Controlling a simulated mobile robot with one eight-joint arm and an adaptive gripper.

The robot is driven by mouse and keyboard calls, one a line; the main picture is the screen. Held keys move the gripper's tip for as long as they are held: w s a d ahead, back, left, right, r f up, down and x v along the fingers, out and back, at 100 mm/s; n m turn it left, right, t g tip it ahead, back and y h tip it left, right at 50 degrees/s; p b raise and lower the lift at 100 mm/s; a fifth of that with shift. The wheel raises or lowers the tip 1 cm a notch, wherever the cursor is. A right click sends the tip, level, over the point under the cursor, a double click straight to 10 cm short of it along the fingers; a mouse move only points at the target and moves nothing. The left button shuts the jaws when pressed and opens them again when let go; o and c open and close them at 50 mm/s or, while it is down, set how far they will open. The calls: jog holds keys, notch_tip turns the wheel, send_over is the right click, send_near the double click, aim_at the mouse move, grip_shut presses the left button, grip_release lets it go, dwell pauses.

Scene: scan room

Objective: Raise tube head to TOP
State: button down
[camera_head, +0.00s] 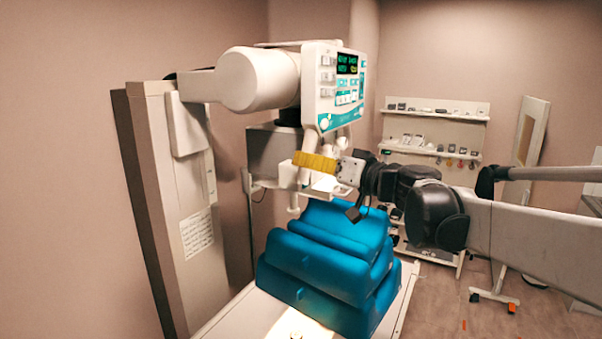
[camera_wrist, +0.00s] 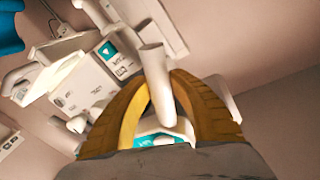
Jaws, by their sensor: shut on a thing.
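The tube head (camera_head: 312,92) is a white unit with a control panel and a green-lit display, carried by a thick horizontal arm from a tall column (camera_head: 165,210) at left. My gripper (camera_head: 314,161) has yellow fingers and is at the white handle (camera_head: 325,145) below the panel. In the wrist view, my gripper (camera_wrist: 163,92) is shut around the white handle bar (camera_wrist: 154,72), with one finger on each side. The fingers and wrist hide part of the handle. The tube head stands above the blue cushions. A TOP mark cannot be made out.
Stacked blue cushions (camera_head: 325,255) lie on a white table (camera_head: 240,318) just below my gripper, with a bright light patch at its near end. Shelves with small items (camera_head: 435,148) stand against the back wall. Floor is open at lower right.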

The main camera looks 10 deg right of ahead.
jog(key=shift+r, duration=0.85)
jog(key=c, duration=1.2)
grip_release()
jog(key=v, duration=1.2)
jog(key=shift+s, duration=0.1)
